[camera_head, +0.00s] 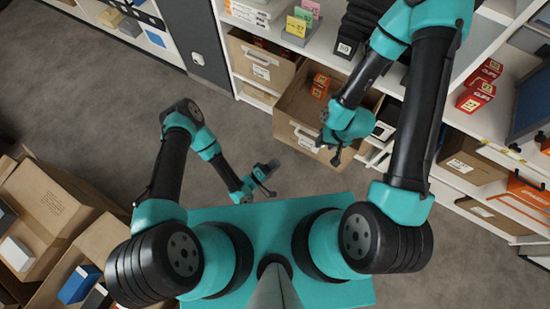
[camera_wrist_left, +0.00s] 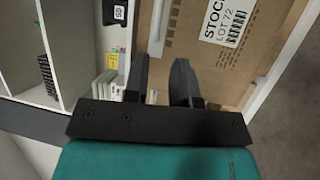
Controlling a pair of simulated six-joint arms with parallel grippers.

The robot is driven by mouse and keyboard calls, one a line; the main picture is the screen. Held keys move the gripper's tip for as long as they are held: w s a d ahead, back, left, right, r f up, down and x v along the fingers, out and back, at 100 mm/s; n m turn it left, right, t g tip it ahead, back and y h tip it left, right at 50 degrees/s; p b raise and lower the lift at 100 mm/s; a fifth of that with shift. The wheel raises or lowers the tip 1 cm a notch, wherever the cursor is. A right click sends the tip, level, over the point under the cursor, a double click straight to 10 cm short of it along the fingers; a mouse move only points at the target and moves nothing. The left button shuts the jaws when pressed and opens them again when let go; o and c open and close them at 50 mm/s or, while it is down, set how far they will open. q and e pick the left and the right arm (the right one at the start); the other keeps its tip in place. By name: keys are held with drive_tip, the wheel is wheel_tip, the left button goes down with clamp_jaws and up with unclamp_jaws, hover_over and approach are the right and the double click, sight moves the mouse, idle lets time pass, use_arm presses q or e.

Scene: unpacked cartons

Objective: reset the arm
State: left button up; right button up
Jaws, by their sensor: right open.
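My left arm comes in from the left and its gripper (camera_head: 265,181) hangs over the grey floor, in front of the teal base. In the left wrist view, the two black fingers of this gripper (camera_wrist_left: 162,75) stand apart with nothing between them. Behind them is a brown carton face with a "STOCK LOT 72" label (camera_wrist_left: 227,22). My right arm arches over the shelf on the right. Its gripper (camera_head: 328,150) is open and empty, in front of an open carton drawer (camera_head: 300,110). The right arm hides part of the shelf.
Open cartons (camera_head: 45,215) with boxes lie at the left. A white shelf (camera_head: 240,60) at the back holds carton drawers, cards and dark trays. Red boxes (camera_head: 480,88) stand on the right shelf. The floor (camera_head: 110,110) between is clear.

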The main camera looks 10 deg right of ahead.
use_arm(q)
drive_tip(key=shift+w, duration=0.1)
drive_tip(key=w+a+r+m+g+y, duration=0.2)
drive_tip(key=w+a+y, duration=0.25)
drive_tip(key=a, duration=0.35)
drive_tip(key=w+a+r+m+g+y, duration=0.2)
drive_tip(key=w+a+r+g+y, duration=0.1)
drive_tip(key=a+y, duration=0.3)
drive_tip(key=s+a+r+g+y, duration=0.3)
drive_tip(key=s+a+r, duration=0.5)
drive_tip(key=a+r, duration=0.4)
drive_tip(key=shift+a+r+n+g, duration=0.35)
drive_tip(key=shift+a+g, duration=0.1)
drive_tip(key=shift+g, duration=0.15)
drive_tip(key=shift+d, duration=0.1)
